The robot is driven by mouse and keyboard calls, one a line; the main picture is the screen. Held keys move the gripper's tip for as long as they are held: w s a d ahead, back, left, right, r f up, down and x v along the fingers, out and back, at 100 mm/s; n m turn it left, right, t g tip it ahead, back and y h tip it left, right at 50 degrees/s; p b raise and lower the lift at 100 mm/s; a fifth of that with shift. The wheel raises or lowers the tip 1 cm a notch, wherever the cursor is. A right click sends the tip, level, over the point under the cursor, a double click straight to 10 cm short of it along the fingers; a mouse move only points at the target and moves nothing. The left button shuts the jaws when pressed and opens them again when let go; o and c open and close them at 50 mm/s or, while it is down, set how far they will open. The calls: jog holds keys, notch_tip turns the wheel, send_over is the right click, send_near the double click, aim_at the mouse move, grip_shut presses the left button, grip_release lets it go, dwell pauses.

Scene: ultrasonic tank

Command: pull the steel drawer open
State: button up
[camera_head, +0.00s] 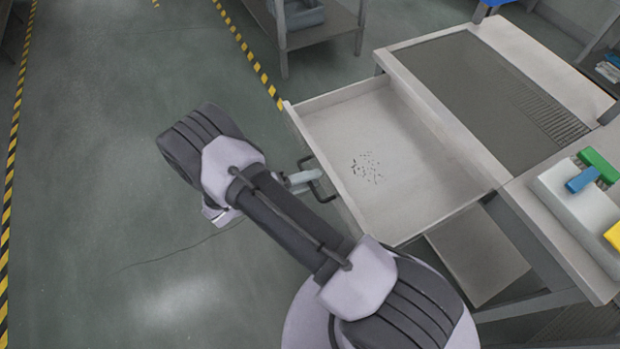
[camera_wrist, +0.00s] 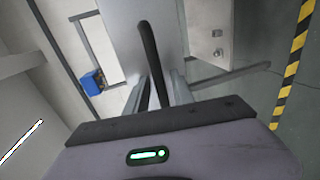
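The steel drawer (camera_head: 400,205) is pulled well out from the bench in the head view, and its pale tray is open to sight. A small cluster of dark bits (camera_head: 367,168) lies on its floor. The dark bar handle (camera_head: 327,194) is on the drawer's front, at the left. My gripper (camera_head: 316,176) is at the handle, its pale fingers closed around the bar. In the wrist view the dark handle (camera_wrist: 147,45) runs between the two fingers of my gripper (camera_wrist: 160,80). The exact contact is small and partly hidden.
The bench (camera_head: 499,35) with a grey ribbed top stands behind the drawer. A white box (camera_head: 575,212) with coloured items is at the right. A shelf (camera_head: 330,28) stands at the back. Open floor (camera_head: 120,150) lies left of the drawer, between yellow-black tape lines.

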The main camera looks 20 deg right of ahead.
dwell(0.3)
jog(key=p+v, duration=0.3)
jog(key=v, duration=1.4)
jog(key=shift+a, duration=0.2)
jog(key=shift+w+r, duration=0.1)
